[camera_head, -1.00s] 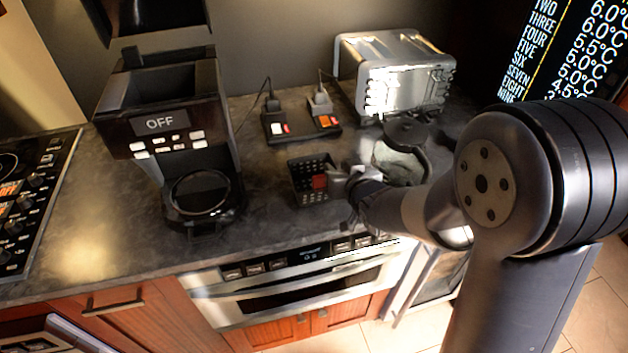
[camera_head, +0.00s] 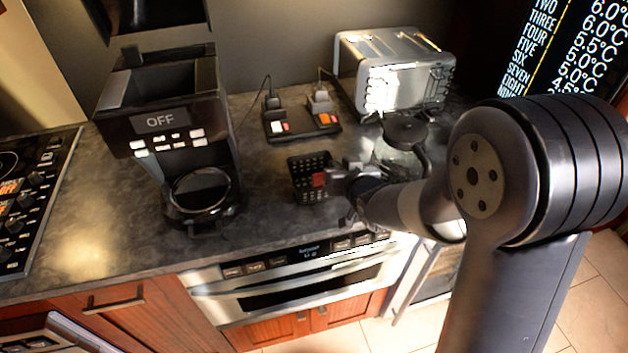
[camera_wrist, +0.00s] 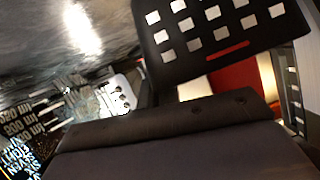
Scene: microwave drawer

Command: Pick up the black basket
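The black basket (camera_head: 301,187), a small box with rows of square holes in its walls, stands on the dark counter at the middle of the head view. My gripper (camera_head: 328,180) is at the basket's right side, with a red patch at its tip against the basket. In the wrist view the basket's perforated wall (camera_wrist: 205,35) fills the top right, very close to my gripper. A red surface (camera_wrist: 240,88) shows just below that wall and through one slot. My fingertips are mostly hidden, so I cannot tell whether they are closed on the wall.
A coffee maker (camera_head: 165,120) stands left of the basket. A power strip (camera_head: 300,124) with plugs lies behind it. A silver toaster (camera_head: 400,75) and a dark-lidded glass pot (camera_head: 402,150) stand behind my arm. The counter in front is clear.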

